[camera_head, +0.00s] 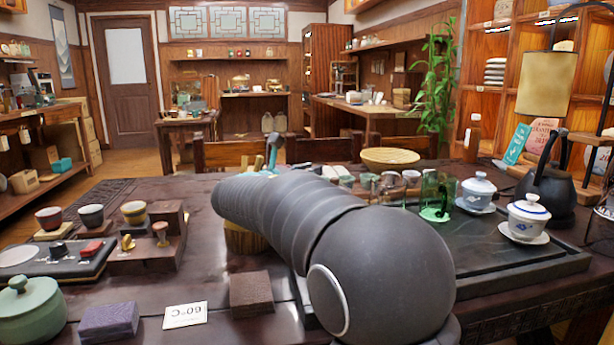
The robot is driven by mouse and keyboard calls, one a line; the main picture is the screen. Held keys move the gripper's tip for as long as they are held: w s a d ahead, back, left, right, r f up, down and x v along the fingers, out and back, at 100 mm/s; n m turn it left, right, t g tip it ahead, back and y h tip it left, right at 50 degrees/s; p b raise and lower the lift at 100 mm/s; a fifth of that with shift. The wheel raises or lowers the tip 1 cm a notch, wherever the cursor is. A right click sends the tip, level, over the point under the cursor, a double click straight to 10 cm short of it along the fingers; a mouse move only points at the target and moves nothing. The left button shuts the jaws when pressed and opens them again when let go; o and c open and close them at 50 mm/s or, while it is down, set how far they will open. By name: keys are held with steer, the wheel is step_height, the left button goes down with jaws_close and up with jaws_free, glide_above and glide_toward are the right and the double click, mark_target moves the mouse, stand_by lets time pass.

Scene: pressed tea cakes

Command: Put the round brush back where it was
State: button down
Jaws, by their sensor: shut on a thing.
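My dark grey ribbed arm reaches from the lower right to the upper left over the table. Its far end hides my gripper, so I cannot see the jaws or anything in them. I cannot make out the round brush for certain. A teal upright thing (272,150) shows just behind the arm; I cannot tell what it is. A straw-coloured round thing (243,241) stands partly hidden under the arm. Small knobbed pieces (160,234) stand on a brown stepped block (150,262) to the left.
A black tea tray (520,262) on the right bears lidded cups (527,215) and a green glass (436,196). A black kettle (548,178) stands behind. At the front left are a green pot (27,306), a purple block (109,321), a card (185,316) and a brown block (251,294).

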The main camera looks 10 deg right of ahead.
steer(key=shift+a+f, duration=0.15)
steer(key=shift+f, duration=0.35)
steer(key=shift+f, duration=0.1)
steer(key=shift+f, duration=0.1)
steer(key=c, duration=1)
jaws_free()
steer(key=shift+r, duration=0.25)
steer(key=v, duration=1.2)
steer(key=shift+a, duration=0.1)
